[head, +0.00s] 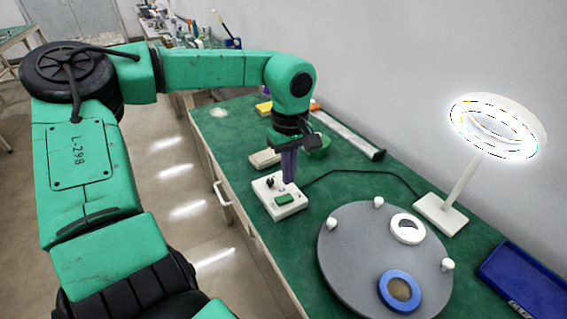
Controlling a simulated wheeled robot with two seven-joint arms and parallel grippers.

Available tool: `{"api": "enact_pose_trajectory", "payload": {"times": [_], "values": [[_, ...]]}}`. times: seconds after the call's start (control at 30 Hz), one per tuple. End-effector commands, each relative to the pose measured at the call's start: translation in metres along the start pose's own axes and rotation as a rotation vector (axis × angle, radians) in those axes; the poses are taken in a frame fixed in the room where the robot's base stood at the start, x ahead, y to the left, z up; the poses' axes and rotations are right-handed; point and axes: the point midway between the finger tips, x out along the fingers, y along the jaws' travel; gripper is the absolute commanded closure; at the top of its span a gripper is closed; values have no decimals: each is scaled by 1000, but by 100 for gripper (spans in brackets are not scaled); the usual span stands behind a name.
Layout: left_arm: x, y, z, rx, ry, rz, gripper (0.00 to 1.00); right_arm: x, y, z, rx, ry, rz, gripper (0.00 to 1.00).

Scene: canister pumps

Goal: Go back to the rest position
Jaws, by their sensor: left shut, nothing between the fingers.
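My left arm comes in from the left and reaches over the green bench (230,140). My left gripper (290,178) points down with its purple fingers shut and nothing held. Its fingertips are over or just behind a white control box (292,208) with a black knob and a green button. I cannot tell whether the fingertips touch the box. My right gripper does not show.
A grey round plate (345,250) carries a white ring (397,222), a blue ring (385,290) and white pegs. A lit ring lamp (462,190) and a blue tray (525,285) stand right. The floor left is clear.

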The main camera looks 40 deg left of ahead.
Motion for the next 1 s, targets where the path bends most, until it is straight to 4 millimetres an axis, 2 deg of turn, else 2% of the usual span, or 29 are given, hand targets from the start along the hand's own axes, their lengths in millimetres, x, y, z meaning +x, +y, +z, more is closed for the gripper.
{"api": "enact_pose_trajectory", "payload": {"times": [0.03,0.2,0.77,1.0], "values": [[-10,0,0,0,1,1,100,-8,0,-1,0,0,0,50],[-24,0,0,0,1,1,100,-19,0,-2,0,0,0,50],[-25,0,0,0,0,1,100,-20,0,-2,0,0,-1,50],[-77,0,0,0,0,1,100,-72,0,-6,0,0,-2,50]]}}
